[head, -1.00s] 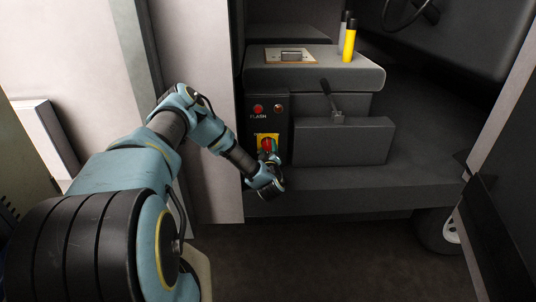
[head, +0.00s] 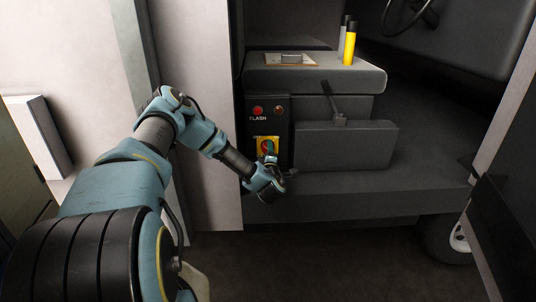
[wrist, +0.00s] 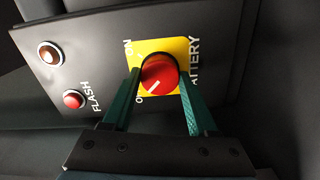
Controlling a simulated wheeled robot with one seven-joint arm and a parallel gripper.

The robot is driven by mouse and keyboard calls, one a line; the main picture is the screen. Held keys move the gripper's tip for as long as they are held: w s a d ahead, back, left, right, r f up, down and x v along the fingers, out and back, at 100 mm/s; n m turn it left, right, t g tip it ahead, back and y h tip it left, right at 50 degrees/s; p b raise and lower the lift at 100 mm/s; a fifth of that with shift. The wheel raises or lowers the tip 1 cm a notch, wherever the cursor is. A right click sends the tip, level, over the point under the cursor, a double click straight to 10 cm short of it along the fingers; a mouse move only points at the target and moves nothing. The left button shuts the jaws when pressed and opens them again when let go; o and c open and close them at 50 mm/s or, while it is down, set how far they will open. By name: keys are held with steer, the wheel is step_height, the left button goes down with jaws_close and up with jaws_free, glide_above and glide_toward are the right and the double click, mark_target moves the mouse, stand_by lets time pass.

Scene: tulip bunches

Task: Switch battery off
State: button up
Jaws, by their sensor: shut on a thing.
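The battery switch is a round red knob (wrist: 159,72) on a yellow plate (wrist: 176,48) lettered ON and BATTERY. A second label starting with O is partly hidden by my left finger. The knob's white mark points lower left, toward that O label. My gripper (wrist: 158,78) has its two teal fingers on either side of the knob and is shut on it. In the head view the yellow plate (head: 261,139) sits low on a dark panel, with my gripper (head: 268,157) in front of it, partly covering the knob.
Above the switch are a red FLASH button (head: 258,110) and another round button or lamp (head: 279,110). A grey lever (head: 334,100) stands to the right, beside the seat (head: 315,75). A pale wall panel (head: 200,120) is close left of the switch panel.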

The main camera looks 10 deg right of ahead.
stand_by(0.4)
steer(key=o, duration=1.4)
steer(key=s, duration=0.3)
steer(key=s+a+b, duration=0.1)
steer(key=s, duration=0.3)
steer(key=s+a, duration=0.1)
steer(key=s, duration=0.2)
steer(key=shift+s+b, duration=0.3)
steer(key=shift+b, duration=0.05)
